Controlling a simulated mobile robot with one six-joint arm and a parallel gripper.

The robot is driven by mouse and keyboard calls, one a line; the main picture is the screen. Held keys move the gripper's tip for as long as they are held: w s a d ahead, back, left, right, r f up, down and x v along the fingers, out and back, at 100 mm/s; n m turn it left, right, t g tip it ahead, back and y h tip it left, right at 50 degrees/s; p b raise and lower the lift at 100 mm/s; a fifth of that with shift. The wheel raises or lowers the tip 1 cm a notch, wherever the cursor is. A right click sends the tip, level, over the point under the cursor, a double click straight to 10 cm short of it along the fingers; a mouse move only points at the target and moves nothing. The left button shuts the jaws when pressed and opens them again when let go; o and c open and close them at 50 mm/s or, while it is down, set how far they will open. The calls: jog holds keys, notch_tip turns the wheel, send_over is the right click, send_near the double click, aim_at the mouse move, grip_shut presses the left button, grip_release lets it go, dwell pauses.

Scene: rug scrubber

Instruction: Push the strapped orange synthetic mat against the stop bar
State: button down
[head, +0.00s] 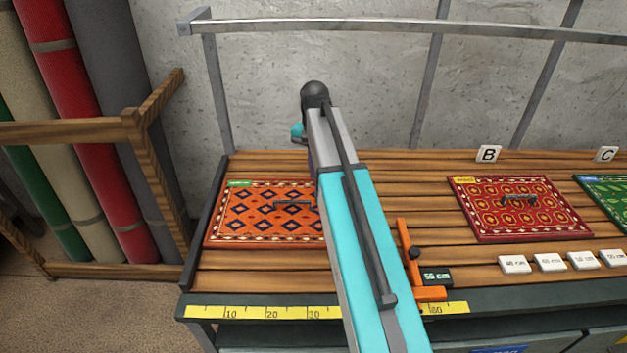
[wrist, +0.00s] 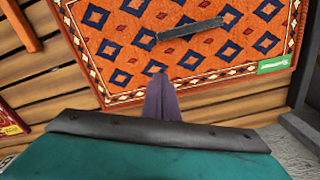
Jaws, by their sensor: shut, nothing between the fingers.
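The orange mat (head: 262,232), with blue diamonds, a patterned border, a green label and a dark strap, lies flat at the table's left end. My arm hides its right part. The dark stop bar (head: 199,235) runs along the table's left edge, very close to the mat's left side; I cannot tell if they touch. In the wrist view the mat (wrist: 115,45) fills the top, with its label at right. My gripper (wrist: 158,78) is shut and empty, its tip over the mat's border edge there. The arm hides it in the head view.
A red mat (head: 485,225) and a green mat (head: 605,195) lie to the right. An orange slider (head: 404,245) with a dark readout stands right of my arm. White tiles (head: 515,264) and a yellow ruler (head: 250,312) line the front. A metal rail (head: 400,28) crosses above.

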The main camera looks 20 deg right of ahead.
jog(key=shift+r, duration=1.2)
